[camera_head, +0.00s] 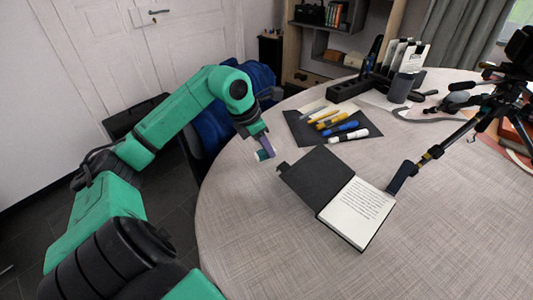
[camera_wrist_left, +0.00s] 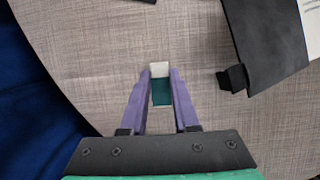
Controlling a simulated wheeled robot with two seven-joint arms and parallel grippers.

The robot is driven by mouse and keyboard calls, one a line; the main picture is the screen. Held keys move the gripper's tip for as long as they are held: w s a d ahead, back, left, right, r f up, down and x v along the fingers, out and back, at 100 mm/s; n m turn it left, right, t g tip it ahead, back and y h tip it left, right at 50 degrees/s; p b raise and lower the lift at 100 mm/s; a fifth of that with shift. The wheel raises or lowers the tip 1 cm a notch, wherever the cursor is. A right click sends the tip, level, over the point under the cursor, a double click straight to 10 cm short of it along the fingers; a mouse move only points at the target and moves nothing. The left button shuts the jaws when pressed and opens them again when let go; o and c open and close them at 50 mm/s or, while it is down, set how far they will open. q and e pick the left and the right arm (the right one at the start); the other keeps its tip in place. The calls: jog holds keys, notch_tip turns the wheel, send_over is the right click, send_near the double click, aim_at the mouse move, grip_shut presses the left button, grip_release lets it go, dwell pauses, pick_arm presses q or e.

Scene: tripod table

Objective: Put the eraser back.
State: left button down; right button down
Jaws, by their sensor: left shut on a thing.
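The eraser (camera_wrist_left: 161,88), white at one end and teal at the other, is between the purple fingers of my left gripper (camera_wrist_left: 160,90) in the left wrist view. The fingers are shut on it. In the head view the eraser (camera_head: 263,155) shows below my left gripper (camera_head: 266,149), over the left part of the round table (camera_head: 240,230). I cannot tell whether it touches the table. A dark mat (camera_head: 296,128) with pens and markers (camera_head: 345,135) lies beyond it to the right. My right gripper is not in view.
An open black book (camera_head: 355,212) lies right of my left gripper. A black organizer (camera_head: 350,88) and a dark cup (camera_head: 400,88) stand at the back. A blue chair (camera_head: 205,125) is behind my left arm. The front of the table is clear.

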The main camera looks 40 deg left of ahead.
pick_arm(q)
jog(key=shift+f, duration=0.75)
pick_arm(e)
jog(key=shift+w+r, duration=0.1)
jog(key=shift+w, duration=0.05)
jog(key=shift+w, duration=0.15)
pick_arm(q)
jog(key=shift+f, duration=0.15)
jog(key=c, duration=0.7)
grip_release()
jog(key=shift+o, duration=0.2)
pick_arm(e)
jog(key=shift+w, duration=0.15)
pick_arm(q)
jog(key=shift+r, duration=0.3)
jog(key=v, duration=1.2)
jog(key=shift+b, duration=0.3)
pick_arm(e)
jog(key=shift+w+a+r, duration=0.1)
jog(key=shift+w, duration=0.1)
